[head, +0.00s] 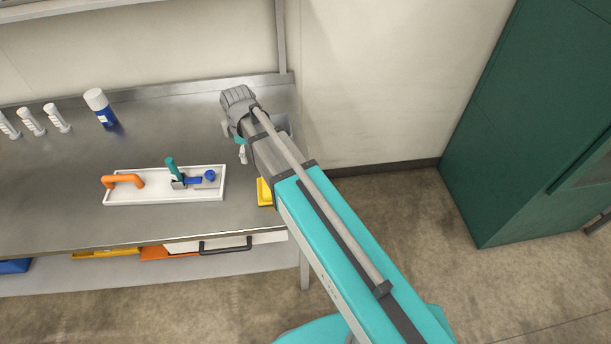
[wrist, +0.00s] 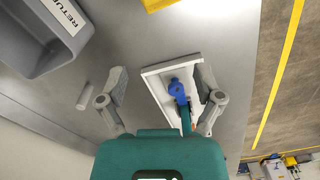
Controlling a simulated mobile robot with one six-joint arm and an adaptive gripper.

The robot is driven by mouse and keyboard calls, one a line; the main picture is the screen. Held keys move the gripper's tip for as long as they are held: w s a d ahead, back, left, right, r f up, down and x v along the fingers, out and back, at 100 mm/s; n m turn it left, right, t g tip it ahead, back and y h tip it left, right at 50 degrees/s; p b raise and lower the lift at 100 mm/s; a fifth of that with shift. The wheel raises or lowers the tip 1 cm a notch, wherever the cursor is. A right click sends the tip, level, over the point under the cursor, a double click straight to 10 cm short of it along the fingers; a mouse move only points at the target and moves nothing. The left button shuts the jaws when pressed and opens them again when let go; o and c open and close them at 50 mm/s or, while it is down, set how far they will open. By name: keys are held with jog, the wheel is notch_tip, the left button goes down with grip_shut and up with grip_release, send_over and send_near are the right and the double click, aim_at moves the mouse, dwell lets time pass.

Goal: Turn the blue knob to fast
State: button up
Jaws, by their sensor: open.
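The blue knob (head: 209,175) sits near the right end of a white panel (head: 150,193) lying on the metal bench. In the wrist view the blue knob (wrist: 176,88) shows between the fingers, closer to the right one. A blue bar-like part lies beside it in the head view. My gripper (wrist: 162,77) is open and empty, with its fingers spread apart. It appears above the bench, and I see no contact with the knob. In the head view my wrist hides most of the gripper. Any speed marking by the knob is too small to read.
The panel also carries a teal lever (head: 172,169) and an orange handle (head: 124,181). A yellow item (head: 265,192) lies right of it. A grey bin (wrist: 40,45) marked "RETU…" is near the gripper.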

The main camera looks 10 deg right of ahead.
jog(key=s+d+f+m+b, duration=0.2)
jog(key=s+d+m, duration=0.2)
jog(key=d, duration=0.3)
jog(key=s+d+f+m+b, duration=0.2)
jog(key=s+d+m, duration=0.3)
jog(key=d, duration=0.3)
jog(key=shift+d+f+m, duration=0.25)
jog(key=shift+m, duration=0.45)
jog(key=s+d+m, duration=0.2)
jog(key=d, duration=0.1)
jog(key=shift+s+d+m, duration=0.1)
jog(key=shift+s+m, duration=0.3)
